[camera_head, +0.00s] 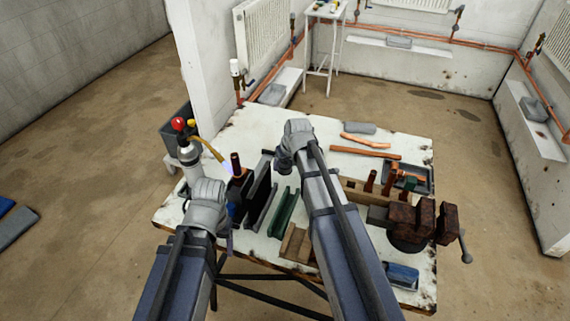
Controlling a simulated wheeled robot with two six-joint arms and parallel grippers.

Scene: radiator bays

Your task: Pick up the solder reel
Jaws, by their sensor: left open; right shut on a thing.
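I cannot make out the solder reel for certain anywhere in the head view. My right gripper (286,160) is over the back middle of the white worktable (240,128). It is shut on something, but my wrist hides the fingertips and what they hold. My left gripper (228,240) is open near the table's left front edge, beside the dark upright slots. Its fingertips are mostly hidden by my wrist.
A gas torch (190,165) stands on the left. Dark upright plates (262,195) and a green channel (284,212) stand mid-table. A rusty vice (412,220), copper pipes (364,152), a grey tray (420,180) and a blue object (402,275) are on the right.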

